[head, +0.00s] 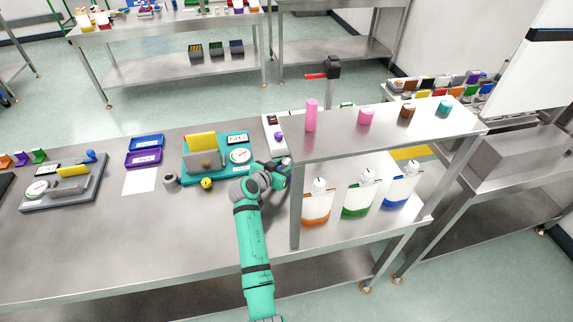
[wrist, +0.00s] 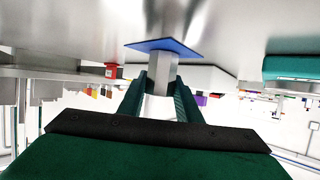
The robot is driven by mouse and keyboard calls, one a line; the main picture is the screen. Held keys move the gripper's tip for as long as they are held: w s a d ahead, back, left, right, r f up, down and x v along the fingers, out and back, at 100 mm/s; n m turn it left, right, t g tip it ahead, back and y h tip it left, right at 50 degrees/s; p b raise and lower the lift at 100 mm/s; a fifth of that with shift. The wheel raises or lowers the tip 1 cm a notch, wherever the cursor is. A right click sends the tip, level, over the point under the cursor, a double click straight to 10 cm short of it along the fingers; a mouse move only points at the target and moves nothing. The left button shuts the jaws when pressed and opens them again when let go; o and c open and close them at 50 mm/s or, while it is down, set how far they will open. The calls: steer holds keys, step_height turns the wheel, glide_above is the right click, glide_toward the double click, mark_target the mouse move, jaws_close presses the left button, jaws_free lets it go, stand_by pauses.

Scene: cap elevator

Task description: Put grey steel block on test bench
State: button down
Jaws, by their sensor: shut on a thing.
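My gripper (head: 284,168) is low over the table, between the teal bench fixture and the raised steel shelf. In the wrist view my gripper (wrist: 160,88) is shut on the grey steel block (wrist: 160,70). The block's far end is at a flat blue square (wrist: 165,46) on the steel surface; I cannot tell whether they touch. The block is hidden in the head view. A teal fixture with a gauge and yellow plate (head: 201,140) stands left of my gripper. A similar grey fixture (head: 65,185) is at the far left. I cannot tell which is the test bench.
The raised shelf (head: 380,130) stands close right of my gripper, carrying a pink cylinder (head: 311,115) and small caps. Three bottles (head: 357,196) stand under it. A grey ring (head: 170,177) and a yellow piece (head: 206,183) lie left. The front left table is clear.

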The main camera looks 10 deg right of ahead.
steer(key=c, duration=1.3)
jaws_free()
steer(key=shift+f, duration=0.1)
steer(key=v, duration=1.2)
